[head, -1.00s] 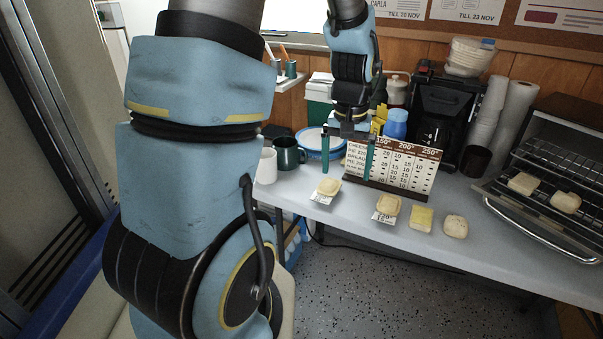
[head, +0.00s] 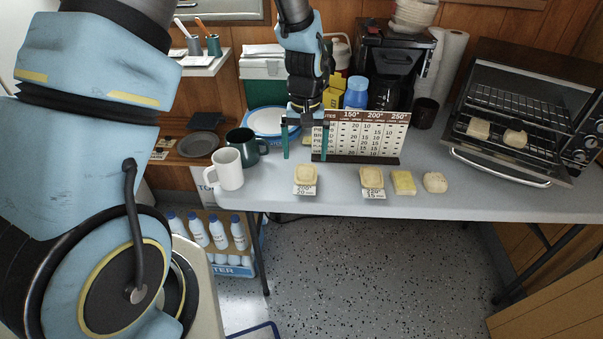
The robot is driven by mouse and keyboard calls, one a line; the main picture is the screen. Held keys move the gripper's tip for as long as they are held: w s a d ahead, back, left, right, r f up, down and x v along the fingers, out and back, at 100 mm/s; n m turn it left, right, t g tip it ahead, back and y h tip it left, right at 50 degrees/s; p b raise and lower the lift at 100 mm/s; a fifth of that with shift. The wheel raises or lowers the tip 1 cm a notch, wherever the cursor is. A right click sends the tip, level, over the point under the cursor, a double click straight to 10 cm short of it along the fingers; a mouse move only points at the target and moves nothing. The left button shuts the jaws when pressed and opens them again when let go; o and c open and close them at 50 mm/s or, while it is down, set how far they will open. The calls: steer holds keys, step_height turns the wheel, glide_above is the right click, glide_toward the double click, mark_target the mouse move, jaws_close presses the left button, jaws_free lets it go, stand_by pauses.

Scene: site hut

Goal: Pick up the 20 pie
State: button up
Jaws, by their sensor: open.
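The pie with the 20 label (head: 306,175) lies at the left of the food row, near the table's front edge, with a small card reading 20 (head: 305,190) in front of it. A second pie (head: 371,175) lies to its right with a card reading 15 (head: 373,192). My gripper (head: 304,156) hangs above and behind the 20 pie, pointing down. Its two teal fingers are spread apart with nothing between them. It is apart from the pie, in front of the left end of the time chart (head: 368,133).
A white mug (head: 228,170) and a dark green mug (head: 246,146) stand left of the pie. A yellow square piece (head: 403,182) and a round bun (head: 435,182) lie to the right. An open toaster oven (head: 520,110) holds two pieces. The tabletop (head: 340,200) around the pie is clear.

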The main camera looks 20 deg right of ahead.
mark_target(306, 172)
steer(key=shift+d+f+p, duration=0.15)
steer(key=shift+f+p, duration=1)
steer(key=shift+f, duration=2.35)
steer(key=shift+c, duration=0.2)
steer(key=c, duration=1.4)
steer(key=shift+o, duration=0.2)
steer(key=shift+w, duration=0.1)
